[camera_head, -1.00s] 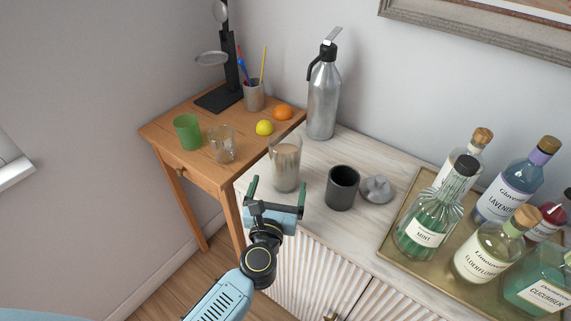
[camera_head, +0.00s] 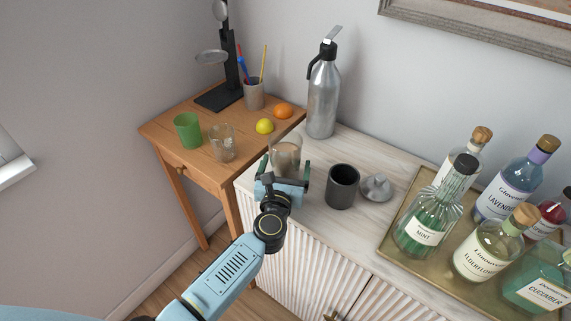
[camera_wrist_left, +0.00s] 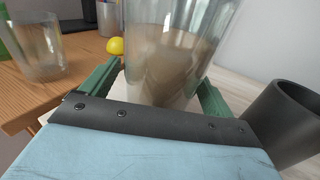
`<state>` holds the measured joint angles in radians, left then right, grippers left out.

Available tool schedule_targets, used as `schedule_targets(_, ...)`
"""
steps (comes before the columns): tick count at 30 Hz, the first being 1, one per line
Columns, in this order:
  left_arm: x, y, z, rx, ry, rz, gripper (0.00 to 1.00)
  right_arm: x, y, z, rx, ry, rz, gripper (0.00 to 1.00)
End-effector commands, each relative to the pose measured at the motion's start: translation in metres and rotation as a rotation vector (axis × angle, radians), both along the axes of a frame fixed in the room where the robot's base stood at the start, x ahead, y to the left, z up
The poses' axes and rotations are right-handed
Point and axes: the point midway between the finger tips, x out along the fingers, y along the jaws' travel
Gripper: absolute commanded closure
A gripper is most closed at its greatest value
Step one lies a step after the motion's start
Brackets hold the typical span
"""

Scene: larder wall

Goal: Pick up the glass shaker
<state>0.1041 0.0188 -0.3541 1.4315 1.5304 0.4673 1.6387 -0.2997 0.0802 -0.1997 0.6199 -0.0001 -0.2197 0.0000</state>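The glass shaker (camera_head: 286,150) is a tall clear tumbler with a brownish tint, upright near the left end of the pale cabinet top. In the wrist view the glass shaker (camera_wrist_left: 175,55) stands between my green fingers. My left gripper (camera_head: 285,166) is open, one finger on each side of the glass shaker's lower part. In the wrist view the left gripper (camera_wrist_left: 155,92) shows a gap at the right finger; contact on the left is hard to tell. The gripper hides the glass base in the head view. My right gripper is not in view.
A dark cup (camera_head: 341,187) stands close to the right, beside a grey cap (camera_head: 376,188). A silver siphon (camera_head: 323,100) stands behind. A clear tumbler (camera_head: 222,146) and a green cup (camera_head: 187,131) are on the wooden table. A bottle tray (camera_head: 388,250) is farther right.

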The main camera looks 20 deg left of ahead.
Motion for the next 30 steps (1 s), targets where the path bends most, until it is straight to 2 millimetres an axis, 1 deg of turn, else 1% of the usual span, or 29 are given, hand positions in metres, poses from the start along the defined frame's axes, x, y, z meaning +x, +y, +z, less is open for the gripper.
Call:
schedule_targets(1, -0.0001, 0.0001, 0.0000, 0.000, 0.000, 0.000, 0.19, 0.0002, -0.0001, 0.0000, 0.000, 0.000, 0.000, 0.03)
schedule_targets(2, -0.0002, 0.0001, 0.0000, 0.001, 0.000, 0.000, 0.23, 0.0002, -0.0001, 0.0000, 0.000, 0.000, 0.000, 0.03)
schedule_targets(15, -0.0004, 0.0001, -0.0001, 0.001, 0.000, 0.000, 0.81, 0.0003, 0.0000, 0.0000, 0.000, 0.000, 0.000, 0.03)
schedule_targets(16, 0.0006, 0.0000, 0.0028, 0.001, -0.006, 0.000, 0.82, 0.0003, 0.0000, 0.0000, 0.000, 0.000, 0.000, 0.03)
schedule_targets(25, 0.0005, -0.0001, 0.0036, 0.001, -0.005, 0.001, 0.82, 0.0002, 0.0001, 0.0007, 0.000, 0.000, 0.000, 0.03)
schedule_targets(30, 0.0005, -0.0001, 0.0090, 0.001, -0.006, 0.001, 0.82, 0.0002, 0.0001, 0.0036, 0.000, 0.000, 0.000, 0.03)
